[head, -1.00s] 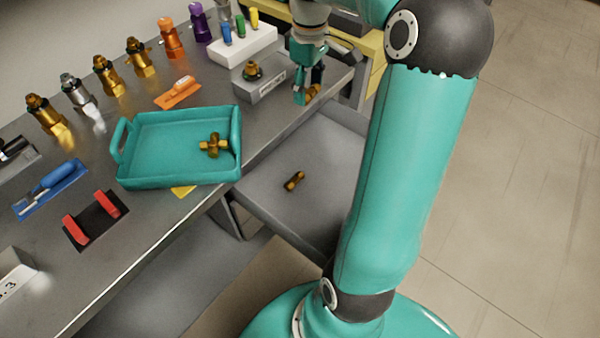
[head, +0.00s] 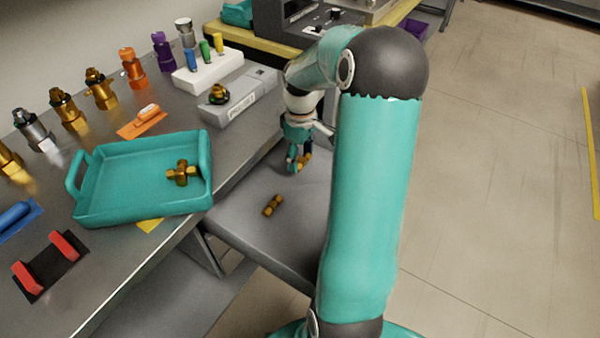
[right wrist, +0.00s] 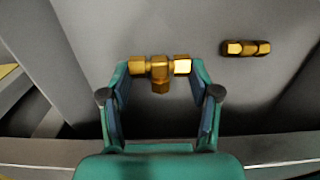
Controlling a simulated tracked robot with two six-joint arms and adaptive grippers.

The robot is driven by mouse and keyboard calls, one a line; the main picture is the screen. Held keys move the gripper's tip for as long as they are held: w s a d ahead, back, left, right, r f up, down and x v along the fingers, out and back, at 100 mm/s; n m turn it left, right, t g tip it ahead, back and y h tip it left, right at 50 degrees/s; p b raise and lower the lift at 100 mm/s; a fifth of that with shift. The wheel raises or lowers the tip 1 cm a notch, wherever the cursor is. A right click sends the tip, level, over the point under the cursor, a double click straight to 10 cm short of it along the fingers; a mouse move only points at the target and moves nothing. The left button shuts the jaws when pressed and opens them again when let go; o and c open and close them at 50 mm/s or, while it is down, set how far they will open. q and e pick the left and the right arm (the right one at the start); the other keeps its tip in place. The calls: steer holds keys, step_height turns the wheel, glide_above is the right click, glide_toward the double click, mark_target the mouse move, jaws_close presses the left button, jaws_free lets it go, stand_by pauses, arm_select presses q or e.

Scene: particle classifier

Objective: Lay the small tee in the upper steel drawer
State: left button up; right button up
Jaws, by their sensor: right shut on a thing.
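My right gripper (head: 298,163) is shut on a brass tee (head: 306,159), over the far part of the open grey steel drawer (head: 250,235). In the right wrist view the tee (right wrist: 160,70) lies crosswise between the fingertips (right wrist: 160,82), its branch toward the palm. The drawer floor (right wrist: 200,95) shows behind it; I cannot tell how high the tee is above it. A short brass fitting (head: 273,205) lies in the drawer, apart from the gripper; it also shows in the right wrist view (right wrist: 247,48). My left gripper is not in view.
A teal tray (head: 105,208) with a brass cross fitting (head: 183,172) stands on the bench beside the drawer. A grey block (head: 248,95) with a fitting, a white holder (head: 205,75) and several upright fittings stand behind. My right arm covers the drawer's right side.

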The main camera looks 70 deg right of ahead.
mark_target(300, 177)
steer(key=shift+f+b, duration=0.4)
steer(key=shift+f, duration=2.25)
steer(key=shift+f, duration=0.1)
steer(key=o, duration=1.3)
steer(key=shift+r, duration=0.2)
step_height(300, 177, up, 12)
steer(key=shift+f+p, duration=0.1)
steer(key=shift+p, duration=1.05)
